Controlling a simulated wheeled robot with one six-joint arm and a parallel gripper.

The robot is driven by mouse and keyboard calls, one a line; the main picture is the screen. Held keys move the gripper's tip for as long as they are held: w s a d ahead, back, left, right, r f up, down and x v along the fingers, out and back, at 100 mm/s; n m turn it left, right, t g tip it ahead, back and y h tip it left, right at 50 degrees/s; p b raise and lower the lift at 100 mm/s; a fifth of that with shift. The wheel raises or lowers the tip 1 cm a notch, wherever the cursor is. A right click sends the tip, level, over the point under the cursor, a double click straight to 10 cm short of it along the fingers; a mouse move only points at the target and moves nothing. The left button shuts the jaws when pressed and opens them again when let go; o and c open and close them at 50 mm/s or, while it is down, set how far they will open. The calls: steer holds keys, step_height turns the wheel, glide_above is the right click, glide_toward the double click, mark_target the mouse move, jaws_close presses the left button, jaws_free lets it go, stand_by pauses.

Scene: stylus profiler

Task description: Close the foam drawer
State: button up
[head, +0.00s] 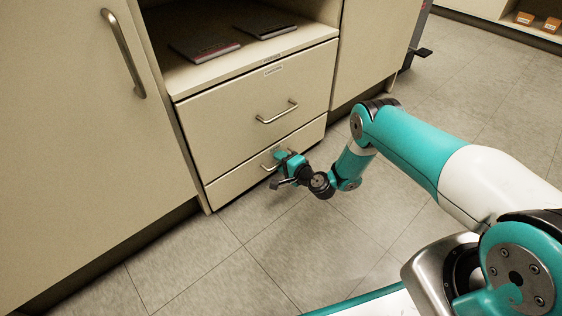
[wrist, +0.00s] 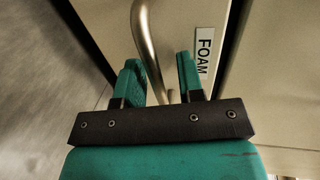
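The foam drawer (head: 238,178) is the low bottom drawer of the beige cabinet. Its front looks about flush with the drawer above, and I cannot tell whether a small gap is left. In the wrist view its front carries a white FOAM label (wrist: 203,52) and a curved metal handle (wrist: 147,35). My gripper (head: 283,158) is at this handle, low over the floor. In the wrist view my gripper (wrist: 160,72) has its two teal fingers apart, with the handle showing between them. Clear space shows beside the handle, so it is not clamped.
A taller drawer (head: 240,110) with its own handle (head: 278,113) sits above, shut. Two dark flat items (head: 203,45) lie on the open shelf over it. A cabinet door (head: 75,140) with a long handle stands at left. The tiled floor (head: 190,265) in front is clear.

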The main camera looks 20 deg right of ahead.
steer(key=p+v, duration=1.6)
steer(key=v, duration=0.1)
steer(key=shift+s, duration=0.2)
steer(key=shift+d+f, duration=0.1)
